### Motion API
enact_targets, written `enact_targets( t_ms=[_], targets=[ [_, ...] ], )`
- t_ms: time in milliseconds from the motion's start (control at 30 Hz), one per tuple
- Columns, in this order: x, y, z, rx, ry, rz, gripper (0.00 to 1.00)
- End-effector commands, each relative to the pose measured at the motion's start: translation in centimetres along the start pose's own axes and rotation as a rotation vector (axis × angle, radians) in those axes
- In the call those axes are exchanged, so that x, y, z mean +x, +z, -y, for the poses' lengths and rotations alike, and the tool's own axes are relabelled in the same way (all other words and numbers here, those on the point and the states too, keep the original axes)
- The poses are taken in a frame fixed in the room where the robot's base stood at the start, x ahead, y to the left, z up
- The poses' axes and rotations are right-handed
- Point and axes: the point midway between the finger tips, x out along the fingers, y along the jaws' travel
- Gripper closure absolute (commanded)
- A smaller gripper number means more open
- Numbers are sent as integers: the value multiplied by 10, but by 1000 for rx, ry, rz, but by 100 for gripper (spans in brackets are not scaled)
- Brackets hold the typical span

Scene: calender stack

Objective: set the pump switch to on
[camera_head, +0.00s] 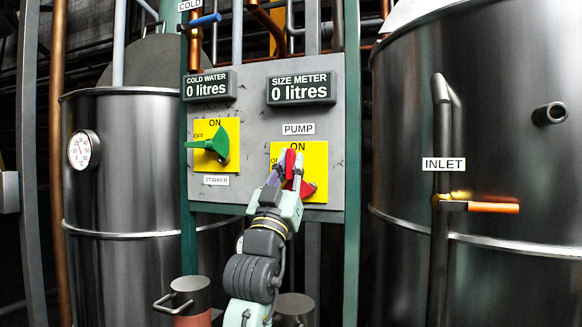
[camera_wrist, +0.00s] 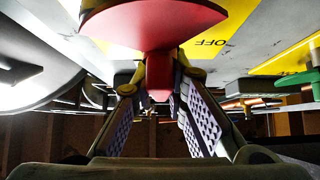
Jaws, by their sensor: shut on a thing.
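The red pump switch (camera_head: 308,189) sits on a yellow plate (camera_head: 318,165) under the PUMP label, and its handle points up and slightly left, close to the word ON. My gripper (camera_head: 291,168) is shut on this handle, which shows between the fingers. The fingers hide part of the switch and most of the OFF side of the plate. In the wrist view the red switch (camera_wrist: 150,25) is at the top, and its narrow handle (camera_wrist: 158,72) is between my fingertips. The word OFF shows upside down on the plate beside it.
The green stirrer switch (camera_head: 213,144) is to the left on its own yellow plate, its handle pointing at OFF. Two meters above read 0 litres. Steel tanks (camera_head: 115,190) flank the panel. An orange INLET handle (camera_head: 490,208) is at the right. A blue cold-water handle (camera_head: 206,20) is above.

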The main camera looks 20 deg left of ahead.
Motion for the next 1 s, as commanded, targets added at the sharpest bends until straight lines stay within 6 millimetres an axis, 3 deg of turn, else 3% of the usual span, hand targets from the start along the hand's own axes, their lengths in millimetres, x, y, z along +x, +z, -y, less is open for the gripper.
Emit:
enact_targets(
  t_ms=[67,100,400,767,1000],
  targets=[
    [0,0,0,-2,1,0,100],
    [0,0,0,-2,1,0,85],
    [0,0,0,-2,0,0,65],
    [-4,0,0,-1,-1,0,64],
    [-43,1,1,-2,-3,1,64]
  ],
)
